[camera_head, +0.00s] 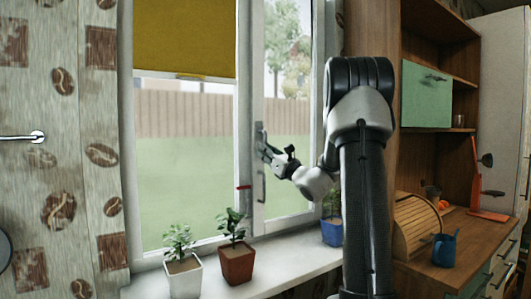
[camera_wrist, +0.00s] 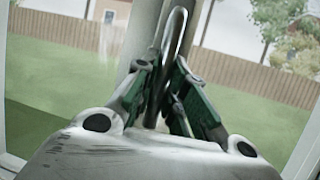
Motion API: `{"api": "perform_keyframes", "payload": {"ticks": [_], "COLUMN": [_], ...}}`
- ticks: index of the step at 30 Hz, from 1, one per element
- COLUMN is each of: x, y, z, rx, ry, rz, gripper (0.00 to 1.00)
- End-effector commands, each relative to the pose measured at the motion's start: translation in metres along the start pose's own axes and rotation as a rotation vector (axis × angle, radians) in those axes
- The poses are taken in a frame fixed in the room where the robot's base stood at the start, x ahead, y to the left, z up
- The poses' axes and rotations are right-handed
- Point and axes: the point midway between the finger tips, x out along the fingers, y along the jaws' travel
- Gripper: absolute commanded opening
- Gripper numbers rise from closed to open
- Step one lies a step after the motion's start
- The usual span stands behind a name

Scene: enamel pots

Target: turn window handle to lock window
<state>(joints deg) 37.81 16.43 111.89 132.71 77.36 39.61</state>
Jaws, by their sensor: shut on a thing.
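The window (camera_head: 190,150) has a wide left pane and a narrow right sash in white frames. A grey metal window handle (camera_head: 260,136) sits on the upright between them. In the wrist view the handle is a shiny bar with a rounded end (camera_wrist: 179,30), running lengthwise between my fingers. My gripper (camera_head: 270,151) reaches it from the right, and its green-and-black fingers (camera_wrist: 165,95) are shut on the handle. The fingers hide the handle's lower part. I cannot tell whether the sash is fully closed.
On the sill (camera_head: 225,277) stand a white pot (camera_head: 184,280), a brown pot (camera_head: 237,264) and a blue pot (camera_head: 332,232), with plants. A wooden cabinet (camera_head: 425,150) stands at right. A yellow blind (camera_head: 185,38) hangs above.

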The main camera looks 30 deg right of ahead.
Motion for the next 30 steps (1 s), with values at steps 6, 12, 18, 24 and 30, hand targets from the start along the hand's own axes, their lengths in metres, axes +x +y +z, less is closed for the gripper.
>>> {"api": "perform_keyframes", "payload": {"ticks": [6, 12, 18, 24, 30], "x": [0.0, 0.0, -0.001, -0.024, -0.07], "y": [0.0, 0.0, 0.0, -0.001, -0.001], "z": [-0.001, 0.0, 0.0, 0.0, 0.0], "rx": [0.003, 0.001, 0.0, 0.0, 0.001], "ry": [0.001, 0.0, 0.0, 0.001, 0.001], "rz": [0.0, 0.001, 0.001, -0.002, -0.004], "gripper": [0.2, 0.35, 0.35, 0.35, 0.35]}}
